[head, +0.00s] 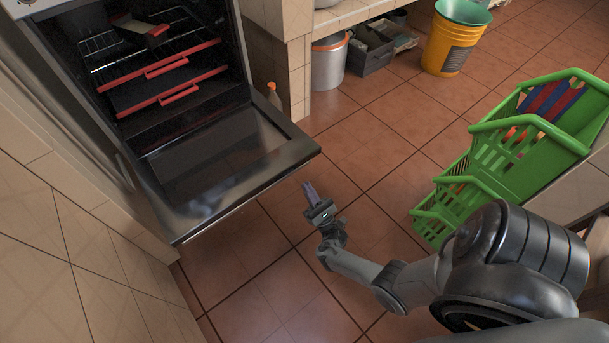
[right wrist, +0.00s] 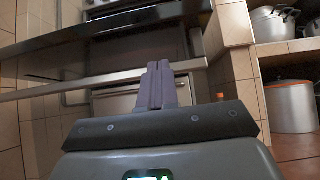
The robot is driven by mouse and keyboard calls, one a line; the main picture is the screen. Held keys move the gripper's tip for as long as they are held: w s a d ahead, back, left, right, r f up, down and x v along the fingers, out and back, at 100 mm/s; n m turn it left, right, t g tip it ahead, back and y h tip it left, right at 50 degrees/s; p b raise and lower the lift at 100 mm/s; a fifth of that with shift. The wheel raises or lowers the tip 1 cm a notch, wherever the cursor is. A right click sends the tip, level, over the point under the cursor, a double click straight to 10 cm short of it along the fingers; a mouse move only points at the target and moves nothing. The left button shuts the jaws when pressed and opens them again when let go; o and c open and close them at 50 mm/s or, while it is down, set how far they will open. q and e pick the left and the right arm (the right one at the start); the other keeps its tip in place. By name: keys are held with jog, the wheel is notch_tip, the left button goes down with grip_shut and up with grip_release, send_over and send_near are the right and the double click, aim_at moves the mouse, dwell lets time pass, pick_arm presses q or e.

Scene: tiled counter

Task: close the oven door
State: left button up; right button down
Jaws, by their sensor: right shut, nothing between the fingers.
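The oven door (head: 228,160) hangs open, folded down and sticking out from the oven (head: 160,60) at the upper left of the head view. My right gripper (head: 309,190) is shut and empty, just beyond the door's outer right edge and apart from it in the head view. In the right wrist view, its fingers (right wrist: 158,85) are together, with the door (right wrist: 120,30) and its long metal edge behind them. My left gripper is not in view.
Red-edged racks (head: 165,80) and a dark pan (head: 140,28) are inside the oven. Green baskets (head: 530,140) stand at the right. A yellow bucket (head: 453,45) and a metal pot (head: 329,62) are at the back. The tiled floor (head: 370,140) between is clear.

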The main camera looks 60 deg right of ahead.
notch_tip(320, 180, up, 6)
jog(key=w, duration=0.2)
jog(key=shift+d, duration=0.4)
